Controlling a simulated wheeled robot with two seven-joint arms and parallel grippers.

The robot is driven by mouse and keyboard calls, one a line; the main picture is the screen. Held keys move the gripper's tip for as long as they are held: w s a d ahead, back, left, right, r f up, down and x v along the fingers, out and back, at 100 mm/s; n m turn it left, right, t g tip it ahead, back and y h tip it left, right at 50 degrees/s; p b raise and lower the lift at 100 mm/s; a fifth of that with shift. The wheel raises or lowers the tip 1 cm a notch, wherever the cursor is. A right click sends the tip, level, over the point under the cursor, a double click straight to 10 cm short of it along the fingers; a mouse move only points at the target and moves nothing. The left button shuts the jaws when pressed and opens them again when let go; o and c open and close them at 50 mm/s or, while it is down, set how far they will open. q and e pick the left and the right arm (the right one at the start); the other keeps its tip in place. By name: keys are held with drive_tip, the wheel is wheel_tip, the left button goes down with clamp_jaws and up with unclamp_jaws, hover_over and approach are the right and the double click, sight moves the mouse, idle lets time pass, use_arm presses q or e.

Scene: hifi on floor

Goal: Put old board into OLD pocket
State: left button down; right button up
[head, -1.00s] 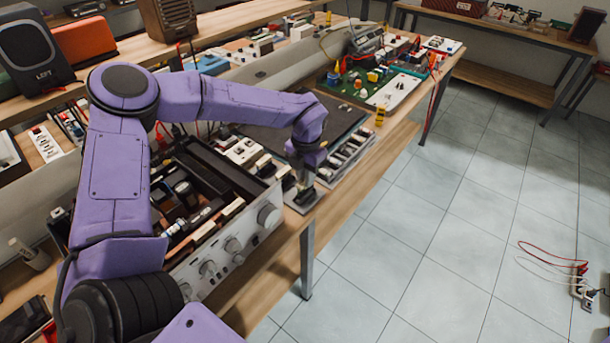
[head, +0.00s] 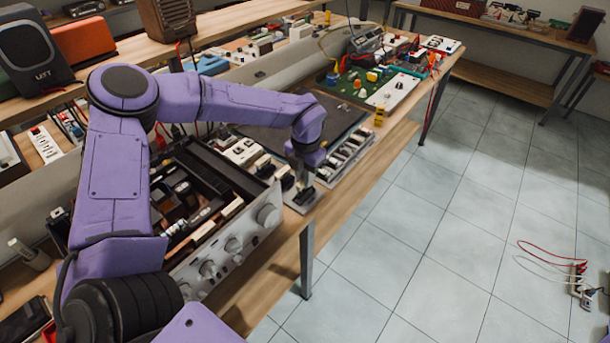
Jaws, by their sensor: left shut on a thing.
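My left gripper (head: 304,184) points down at the front edge of the workbench, just right of the opened hifi amplifier (head: 222,247). It is shut on a small dark board (head: 304,197), which sits low over a small grey plate or tray (head: 298,208). I cannot tell whether the board touches it. No OLD lettering is readable, so I cannot tell which place is the OLD pocket. A sectioned tray (head: 347,156) with small parts lies right of the gripper. My right gripper is not in view.
A dark mat (head: 268,139) lies behind the gripper. A green circuit board (head: 352,84) and a white panel (head: 394,92) are farther along the bench. A speaker marked LEFT (head: 36,62) stands on the back shelf. The tiled floor to the right is mostly clear, with loose cables (head: 552,262).

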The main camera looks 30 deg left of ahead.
use_arm(q)
drive_tip(key=shift+f+b, duration=0.5)
drive_tip(key=shift+f, duration=0.25)
idle(0.5)
drive_tip(key=c, duration=1)
unclamp_jaws()
wheel_tip(320, 180, up, 11)
drive_tip(key=shift+f+b, duration=0.2)
drive_tip(key=shift+b, duration=0.55)
